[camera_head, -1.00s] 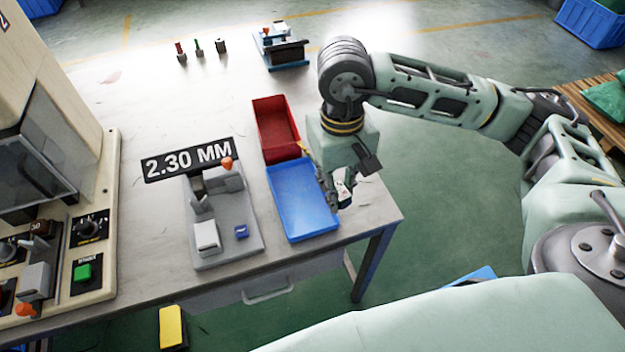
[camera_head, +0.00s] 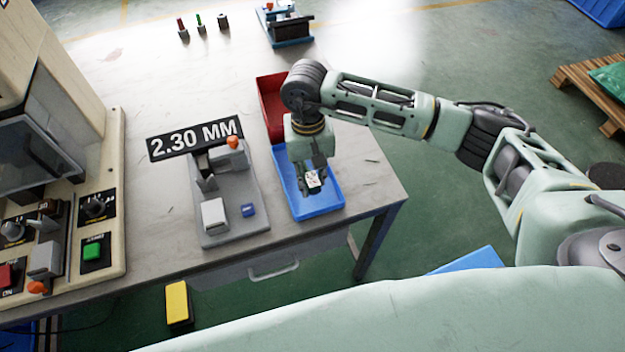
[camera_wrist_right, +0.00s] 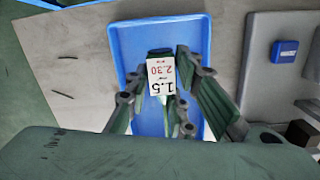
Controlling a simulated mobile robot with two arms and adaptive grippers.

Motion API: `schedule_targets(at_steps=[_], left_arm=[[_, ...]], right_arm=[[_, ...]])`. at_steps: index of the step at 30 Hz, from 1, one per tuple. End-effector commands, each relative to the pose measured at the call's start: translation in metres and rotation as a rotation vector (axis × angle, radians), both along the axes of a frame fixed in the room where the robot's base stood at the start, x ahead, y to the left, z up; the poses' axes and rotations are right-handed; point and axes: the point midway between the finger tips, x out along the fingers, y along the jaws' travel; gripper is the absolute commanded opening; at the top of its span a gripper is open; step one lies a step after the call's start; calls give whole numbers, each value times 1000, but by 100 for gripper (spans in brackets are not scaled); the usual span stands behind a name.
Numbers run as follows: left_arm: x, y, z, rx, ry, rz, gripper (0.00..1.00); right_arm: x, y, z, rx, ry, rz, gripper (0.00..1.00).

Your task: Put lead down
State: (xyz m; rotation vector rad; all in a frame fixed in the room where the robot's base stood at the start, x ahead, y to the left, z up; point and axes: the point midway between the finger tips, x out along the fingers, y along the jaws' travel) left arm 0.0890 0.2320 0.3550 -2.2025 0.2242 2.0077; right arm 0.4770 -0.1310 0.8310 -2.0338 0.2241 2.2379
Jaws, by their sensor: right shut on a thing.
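My right gripper (camera_head: 311,183) is over the blue tray (camera_head: 325,206) near the front right edge of the table. It is shut on the lead (camera_head: 314,179), of which a small white label with printed figures shows best. In the right wrist view the label (camera_wrist_right: 162,77) sits between the fingertips (camera_wrist_right: 161,95), with the blue tray (camera_wrist_right: 135,35) behind it. The label reads 1.5 and 2.30. The rest of the lead is mostly hidden by the fingers. I cannot tell whether it touches the tray floor. My left gripper is not in view.
A red tray (camera_head: 271,97) adjoins the blue tray at its far end. A grey gauge fixture (camera_head: 232,224) with a 2.30 MM display (camera_head: 195,139) stands left of it. A large machine (camera_head: 60,160) fills the left. Bare table lies right of the trays.

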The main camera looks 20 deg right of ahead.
Motion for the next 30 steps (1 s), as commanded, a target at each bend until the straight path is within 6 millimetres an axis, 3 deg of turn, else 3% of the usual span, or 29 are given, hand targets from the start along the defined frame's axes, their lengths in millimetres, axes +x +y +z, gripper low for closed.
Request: schedule_targets(at_steps=[7,26,27,30], left_arm=[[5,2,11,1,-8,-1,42],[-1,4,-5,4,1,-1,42],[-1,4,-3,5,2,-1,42],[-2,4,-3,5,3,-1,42]], right_arm=[[-1,0,-32,-1,3,-1,0],[-2,-1,-44,-2,3,0,0],[-2,-1,-43,-3,5,0,25],[-3,-2,-44,-5,7,-1,34]])
